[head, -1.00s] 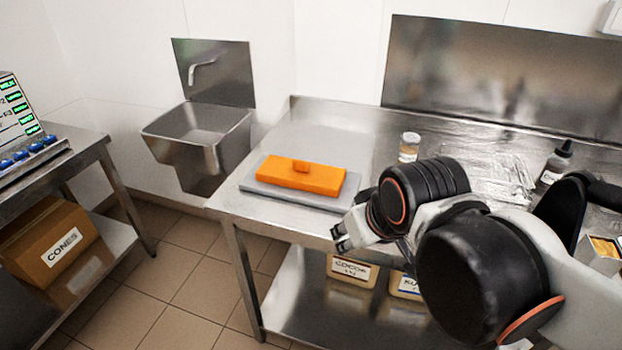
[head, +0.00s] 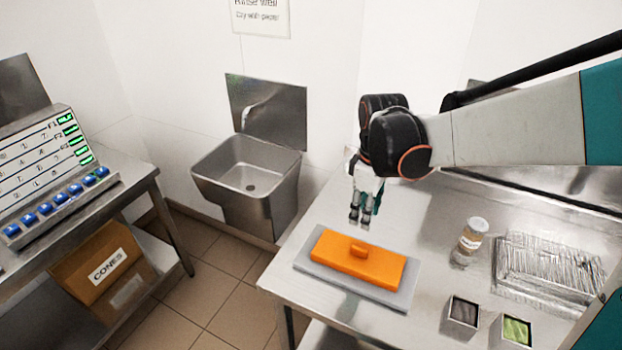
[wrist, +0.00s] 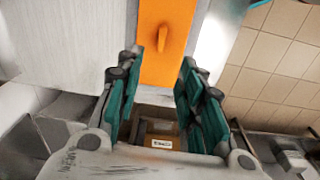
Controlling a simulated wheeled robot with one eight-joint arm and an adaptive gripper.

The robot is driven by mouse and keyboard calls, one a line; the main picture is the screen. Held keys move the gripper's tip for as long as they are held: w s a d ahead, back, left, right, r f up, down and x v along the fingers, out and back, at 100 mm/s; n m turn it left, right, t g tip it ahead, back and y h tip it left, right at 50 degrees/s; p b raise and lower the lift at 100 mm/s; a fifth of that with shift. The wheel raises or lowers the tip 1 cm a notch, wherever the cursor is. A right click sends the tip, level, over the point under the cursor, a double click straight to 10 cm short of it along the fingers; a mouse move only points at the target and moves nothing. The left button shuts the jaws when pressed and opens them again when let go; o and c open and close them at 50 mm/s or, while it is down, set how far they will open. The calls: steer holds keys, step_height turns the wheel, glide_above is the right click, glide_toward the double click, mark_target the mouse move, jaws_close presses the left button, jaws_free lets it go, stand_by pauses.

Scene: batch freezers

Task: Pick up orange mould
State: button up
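The orange mould (head: 357,259) is a flat rectangular block with a small raised knob on top. It lies on a grey board (head: 401,297) near the left end of the steel table. In the wrist view the orange mould (wrist: 165,45) shows beyond the fingertips, its knob near the top. My gripper (head: 361,214) points down above the back edge of the mould, apart from it. In the wrist view my gripper (wrist: 158,70) has its two teal-padded fingers spread wide with nothing between them.
A capped jar (head: 469,242) stands right of the board, with a clear tray (head: 545,275) beyond it. Two small square containers, one dark (head: 463,312) and one green (head: 516,328), sit near the front. A steel sink (head: 245,180) is on the wall behind.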

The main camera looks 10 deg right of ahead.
steer(key=b, duration=0.1)
glide_above(360, 247)
steer(key=shift+n, duration=0.4)
steer(key=f, duration=0.8)
steer(key=shift+w+a+f, duration=0.15)
steer(key=shift+w+f, duration=0.15)
steer(key=shift+f, duration=0.1)
steer(key=shift+s+f+b, duration=0.2)
steer(key=shift+f+b, duration=0.3)
steer(key=shift+f, duration=0.8)
steer(key=shift+s+f+b, duration=0.15)
steer(key=shift+f+b, duration=0.3)
steer(key=shift+f, duration=0.85)
steer(key=shift+c, duration=0.2)
jaws_close()
